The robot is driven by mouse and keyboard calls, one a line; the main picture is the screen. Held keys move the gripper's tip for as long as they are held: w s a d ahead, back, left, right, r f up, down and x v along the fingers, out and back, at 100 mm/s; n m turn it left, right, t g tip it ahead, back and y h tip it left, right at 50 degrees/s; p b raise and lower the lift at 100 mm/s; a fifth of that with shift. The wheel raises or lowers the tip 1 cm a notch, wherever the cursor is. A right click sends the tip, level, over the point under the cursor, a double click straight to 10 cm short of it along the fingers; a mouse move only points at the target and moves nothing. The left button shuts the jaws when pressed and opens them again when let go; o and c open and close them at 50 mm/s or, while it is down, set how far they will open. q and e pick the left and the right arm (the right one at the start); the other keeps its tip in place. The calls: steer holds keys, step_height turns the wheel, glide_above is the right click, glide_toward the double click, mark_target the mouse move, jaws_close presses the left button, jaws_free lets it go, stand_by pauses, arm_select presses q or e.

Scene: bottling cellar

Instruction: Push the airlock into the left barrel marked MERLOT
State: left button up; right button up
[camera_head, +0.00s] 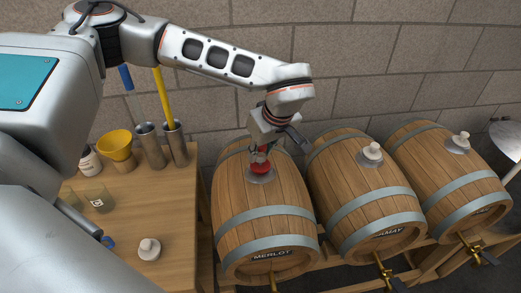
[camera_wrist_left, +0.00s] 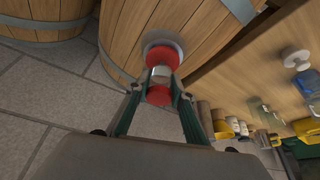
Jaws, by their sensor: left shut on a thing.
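The airlock (camera_head: 260,166), with red ends and a pale middle, stands over the metal bung plate (camera_head: 259,179) on top of the left barrel marked MERLOT (camera_head: 262,215). My left gripper (camera_head: 262,153) is above it, shut on the airlock. In the left wrist view the fingers (camera_wrist_left: 157,90) close around the airlock (camera_wrist_left: 160,74), and its far red end meets the plate (camera_wrist_left: 163,46). How deep it sits in the hole is hidden. My right gripper is not in view.
Two more barrels (camera_head: 362,190) (camera_head: 455,175) with white bungs stand to the right. The wooden table (camera_head: 180,225) at left holds a loose white bung (camera_head: 149,249), a yellow funnel (camera_head: 117,147), metal cylinders (camera_head: 151,148) and a glass (camera_head: 98,199). A stone wall is behind.

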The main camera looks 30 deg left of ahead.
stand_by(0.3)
arm_select(q)
steer(key=o, duration=1.7)
steer(key=shift+r, duration=0.1)
steer(key=shift+r+p, duration=1.1)
steer(key=shift+r, duration=2.8)
